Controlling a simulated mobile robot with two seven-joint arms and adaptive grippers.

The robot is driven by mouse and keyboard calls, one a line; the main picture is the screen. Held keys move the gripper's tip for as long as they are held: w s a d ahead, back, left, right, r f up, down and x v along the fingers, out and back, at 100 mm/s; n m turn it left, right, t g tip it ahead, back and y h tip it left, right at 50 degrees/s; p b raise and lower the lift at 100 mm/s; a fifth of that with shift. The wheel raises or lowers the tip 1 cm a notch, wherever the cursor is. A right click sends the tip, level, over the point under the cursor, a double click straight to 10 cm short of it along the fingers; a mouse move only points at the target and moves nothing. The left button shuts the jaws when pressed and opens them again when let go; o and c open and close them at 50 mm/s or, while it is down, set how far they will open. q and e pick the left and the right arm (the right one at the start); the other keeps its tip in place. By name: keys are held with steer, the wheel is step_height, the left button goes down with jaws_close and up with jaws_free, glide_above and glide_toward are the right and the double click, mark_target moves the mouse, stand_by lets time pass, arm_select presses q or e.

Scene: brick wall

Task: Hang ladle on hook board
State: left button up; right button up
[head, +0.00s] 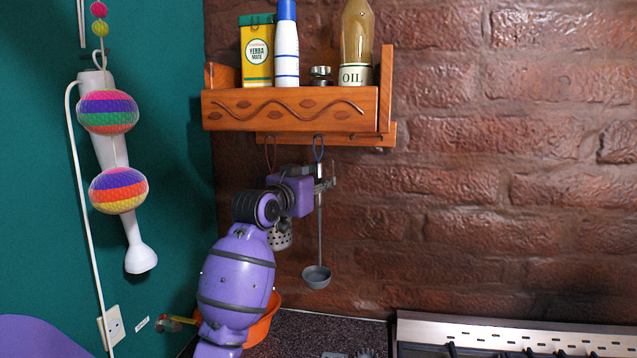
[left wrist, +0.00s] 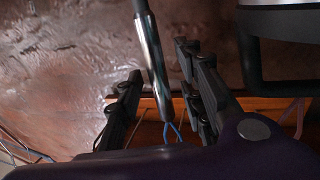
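The ladle (head: 317,277) hangs upright, bowl down, below the hook board (head: 385,143), a wooden strip under the shelf. Its blue loop (head: 319,148) reaches up to the board and looks to be at a hook; the exact contact is too small to tell. My left gripper (head: 328,185) is at the upper part of the handle. In the left wrist view, the left gripper (left wrist: 158,95) is open, with the handle (left wrist: 151,50) between its fingers and gaps on both sides. The blue loop also shows there (left wrist: 172,132). My right gripper is not in view.
A perforated utensil (head: 280,236) with a red loop hangs left of the ladle, partly behind my arm. The shelf (head: 290,110) above holds a tin, a bottle, a jar and an oil bottle. An orange bowl (head: 264,322) and a stove (head: 510,335) are below.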

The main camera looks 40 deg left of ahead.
arm_select(q)
steer(key=v, duration=1.2)
